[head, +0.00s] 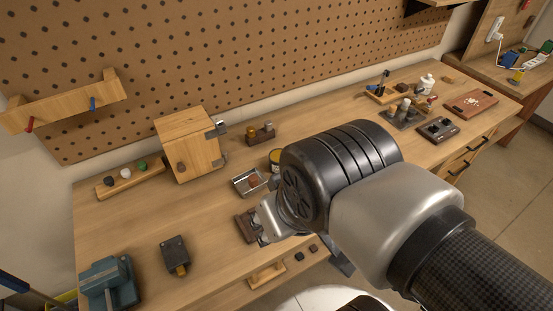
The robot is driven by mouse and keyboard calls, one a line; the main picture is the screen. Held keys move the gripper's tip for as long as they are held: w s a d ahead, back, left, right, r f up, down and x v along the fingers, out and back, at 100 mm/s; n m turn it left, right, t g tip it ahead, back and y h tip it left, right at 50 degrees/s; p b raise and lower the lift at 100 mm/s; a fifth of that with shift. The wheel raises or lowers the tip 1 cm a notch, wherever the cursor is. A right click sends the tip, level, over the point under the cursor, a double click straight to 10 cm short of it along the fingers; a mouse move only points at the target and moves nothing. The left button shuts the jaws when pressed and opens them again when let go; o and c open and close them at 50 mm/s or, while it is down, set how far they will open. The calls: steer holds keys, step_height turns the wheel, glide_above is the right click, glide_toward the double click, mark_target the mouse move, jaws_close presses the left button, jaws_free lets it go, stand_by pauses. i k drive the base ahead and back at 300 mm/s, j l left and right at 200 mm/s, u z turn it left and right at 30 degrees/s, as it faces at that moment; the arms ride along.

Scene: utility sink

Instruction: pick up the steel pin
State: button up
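I cannot make out the steel pin; it may be too small or hidden behind my arm. My arm reaches in from the lower right, and its large dark joint covers the middle of the bench. A silver part at the arm's end, likely my gripper (270,218), shows just left of that joint. It is beside a dark brown block (244,228) near the bench's front edge; I cannot tell whether they touch. Its fingers are not clear, so I cannot tell whether it is open or shut, or whether it holds anything.
A metal tray (240,187) lies just behind the brown block. A wooden box (188,148) stands near the pegboard (220,55). A blue vise (108,284) and a dark block (175,254) are at left. Small racks crowd the right. Bench surface between vise and box is mostly clear.

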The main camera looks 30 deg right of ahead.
mark_target(268, 123)
steer(key=i+z, duration=0.1)
steer(key=z, duration=0.3)
steer(key=l+z, duration=0.1)
steer(key=z, duration=0.3)
steer(key=i+z, duration=0.15)
steer(key=z, duration=0.25)
steer(key=i+z, duration=0.1)
steer(key=z, duration=0.3)
